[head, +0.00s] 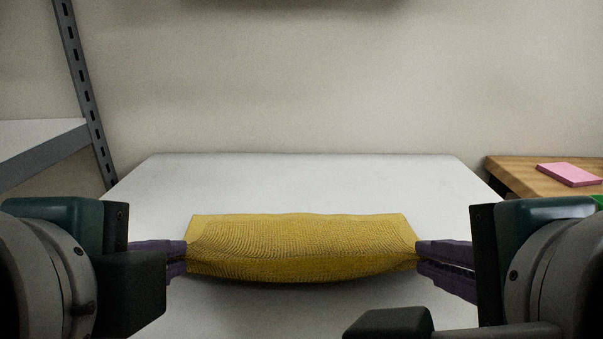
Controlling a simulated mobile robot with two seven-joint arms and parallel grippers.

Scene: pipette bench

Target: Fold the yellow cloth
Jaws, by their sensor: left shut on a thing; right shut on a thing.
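The yellow cloth (302,245) is stretched sideways between my two grippers in the middle of the head view. Its far edge is nearly straight and its near edge sags and curves down, with a shadow below it on the white table (300,178). My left gripper (184,257) is shut on the left end of the cloth. My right gripper (419,257) is shut on its right end. The fingers are purple. The cloth's underside and the gripped ends between the fingers are hidden.
A wooden side table (510,174) with a pink pad (569,174) stands at the right. A grey metal shelf (45,148) stands at the left. The white table is clear behind the cloth, up to the wall.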

